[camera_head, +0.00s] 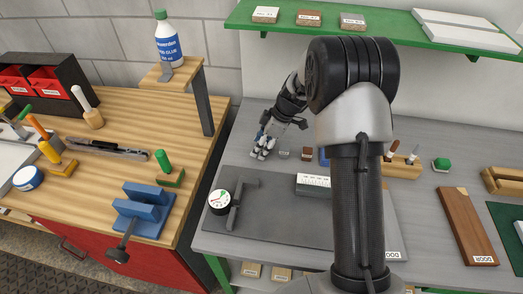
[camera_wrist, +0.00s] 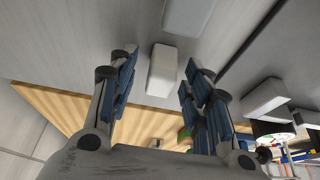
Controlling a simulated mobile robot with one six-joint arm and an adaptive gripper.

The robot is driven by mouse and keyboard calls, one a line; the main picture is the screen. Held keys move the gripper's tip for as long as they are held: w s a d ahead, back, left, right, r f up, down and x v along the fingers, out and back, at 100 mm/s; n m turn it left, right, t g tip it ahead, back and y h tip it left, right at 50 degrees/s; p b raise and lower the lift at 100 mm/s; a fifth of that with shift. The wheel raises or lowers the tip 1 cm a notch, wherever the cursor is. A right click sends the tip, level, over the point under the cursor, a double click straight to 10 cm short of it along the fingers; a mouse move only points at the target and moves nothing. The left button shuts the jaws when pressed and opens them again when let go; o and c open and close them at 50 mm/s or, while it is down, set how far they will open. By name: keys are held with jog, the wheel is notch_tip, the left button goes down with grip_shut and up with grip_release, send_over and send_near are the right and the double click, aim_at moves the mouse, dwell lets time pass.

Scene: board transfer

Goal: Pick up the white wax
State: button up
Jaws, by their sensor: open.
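In the wrist view a small white block (camera_wrist: 162,72), which looks like the white wax, lies on the grey bench top between the two blue-padded fingers. My gripper (camera_wrist: 160,58) is open, with a finger on either side of the block; I cannot tell whether either touches it. In the head view my gripper (camera_head: 262,155) is low over the back left of the grey bench (camera_head: 232,155). There the fingers largely hide whatever is between them.
A small grey block (camera_head: 284,154), a brown block (camera_head: 308,153) and a blue one (camera_head: 323,157) stand just right of my gripper. A dial gauge (camera_head: 220,201) is in front. A green shelf (camera_head: 380,33) hangs above. A wooden workbench (camera_head: 120,105) is at left.

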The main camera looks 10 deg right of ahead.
jog(key=shift+c, duration=0.5)
jog(key=c, duration=1)
jog(key=shift+o, duration=0.2)
notch_tip(320, 180, up, 20)
jog(key=p, duration=0.5)
jog(key=o, duration=0.4)
jog(key=shift+c, duration=0.2)
jog(key=c, duration=0.3)
